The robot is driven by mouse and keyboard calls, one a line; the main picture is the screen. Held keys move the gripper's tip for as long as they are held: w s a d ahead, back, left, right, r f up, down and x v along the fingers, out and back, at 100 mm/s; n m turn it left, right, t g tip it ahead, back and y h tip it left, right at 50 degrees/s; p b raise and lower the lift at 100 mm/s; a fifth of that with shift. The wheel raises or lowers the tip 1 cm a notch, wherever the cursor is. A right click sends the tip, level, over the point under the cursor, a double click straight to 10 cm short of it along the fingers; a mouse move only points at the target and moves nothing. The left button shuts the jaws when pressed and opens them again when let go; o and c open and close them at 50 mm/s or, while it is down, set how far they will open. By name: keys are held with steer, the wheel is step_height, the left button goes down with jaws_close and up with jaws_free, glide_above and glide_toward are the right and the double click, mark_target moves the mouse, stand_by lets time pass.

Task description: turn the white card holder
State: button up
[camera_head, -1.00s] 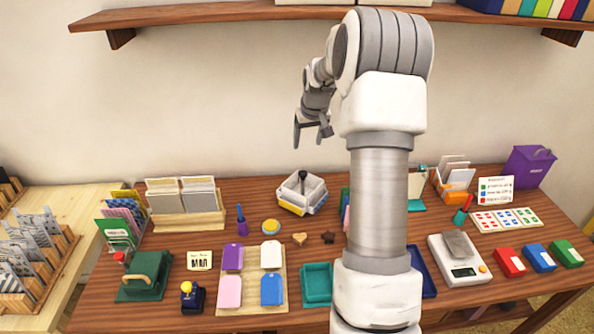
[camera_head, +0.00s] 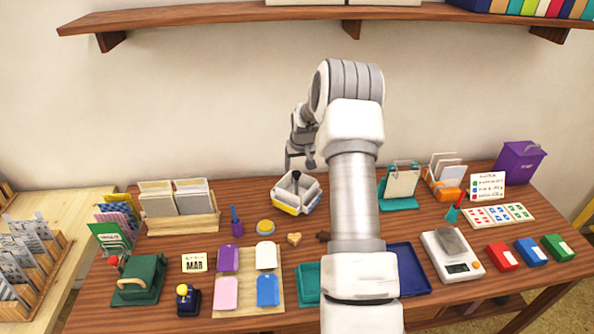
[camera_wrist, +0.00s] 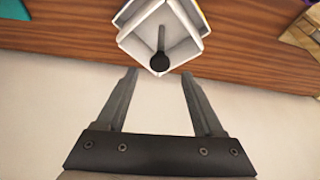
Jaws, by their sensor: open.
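The white card holder (camera_head: 309,187) stands at the back middle of the wooden table. It is a square, open-topped holder with a dark upright knob in its centre and yellow and blue on its outer sides. It also shows at the top of the wrist view (camera_wrist: 137,47), set at an angle with one corner toward me. My gripper (camera_head: 299,164) is just above and behind the holder in the head view. In the wrist view my gripper (camera_wrist: 159,77) is open and empty, its fingertips apart just short of the holder's near corner. I see no clear contact.
A wooden card box (camera_head: 183,224) stands left of the holder, and a teal-framed clipboard stand (camera_head: 398,204) stands right. A yellow round pad (camera_head: 265,227) and a heart-shaped piece (camera_head: 294,239) lie in front. A wall shelf (camera_head: 220,14) runs above.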

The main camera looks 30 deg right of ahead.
mark_target(296, 173)
steer(key=shift+x, duration=1.9)
jaws_close()
